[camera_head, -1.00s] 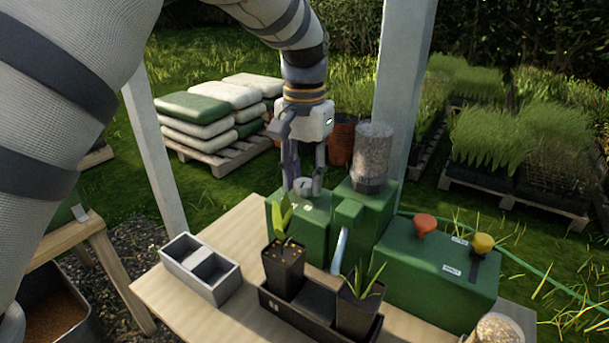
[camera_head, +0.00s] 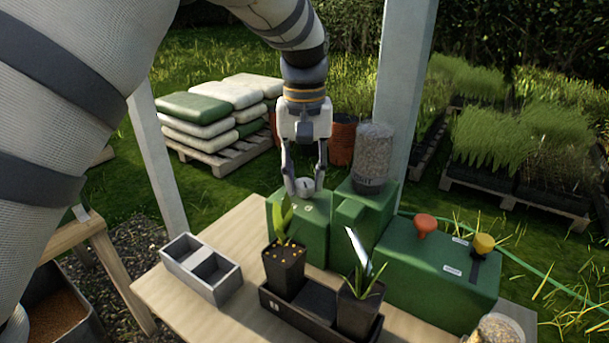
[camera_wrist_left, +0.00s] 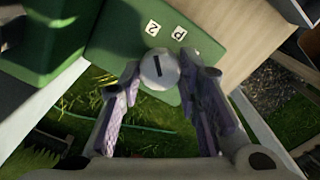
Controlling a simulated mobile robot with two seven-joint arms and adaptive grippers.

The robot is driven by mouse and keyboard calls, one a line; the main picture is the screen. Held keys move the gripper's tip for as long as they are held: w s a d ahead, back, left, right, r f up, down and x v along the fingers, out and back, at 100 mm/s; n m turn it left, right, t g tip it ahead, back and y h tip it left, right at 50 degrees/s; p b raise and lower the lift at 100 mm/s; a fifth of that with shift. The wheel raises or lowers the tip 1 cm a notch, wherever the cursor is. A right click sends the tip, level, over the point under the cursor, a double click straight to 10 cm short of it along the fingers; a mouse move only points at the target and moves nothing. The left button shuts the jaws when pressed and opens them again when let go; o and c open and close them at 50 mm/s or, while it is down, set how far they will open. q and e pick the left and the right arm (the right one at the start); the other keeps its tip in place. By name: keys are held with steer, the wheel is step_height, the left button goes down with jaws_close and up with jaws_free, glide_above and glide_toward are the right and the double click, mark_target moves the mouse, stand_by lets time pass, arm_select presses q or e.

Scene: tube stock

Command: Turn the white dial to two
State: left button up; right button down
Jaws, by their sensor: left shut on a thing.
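The round white dial (camera_head: 305,186) sits on top of the left green box (camera_head: 313,228). In the left wrist view the dial (camera_wrist_left: 159,69) carries a short black mark, slanting slightly up and left. Two white labels lie on the green surface above it there: a "2" label (camera_wrist_left: 152,27) and a "P" label (camera_wrist_left: 179,33). The mark leans roughly to the "2" side; I cannot tell whether it lines up exactly. My left gripper (camera_head: 305,184) comes from above, its two fingers shut on opposite sides of the dial. My right gripper is not in view.
A granule-filled jar (camera_head: 373,155) stands right of my gripper, close to a pale post (camera_head: 404,90). Potted plants (camera_head: 286,262) and a grey two-part tray (camera_head: 201,268) are in front.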

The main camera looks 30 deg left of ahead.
mark_target(304, 182)
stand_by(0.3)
arm_select(q)
steer(key=o, duration=1.1)
steer(key=shift+o, duration=0.2)
steer(key=shift+r, duration=0.1)
step_height(304, 182, up, 12)
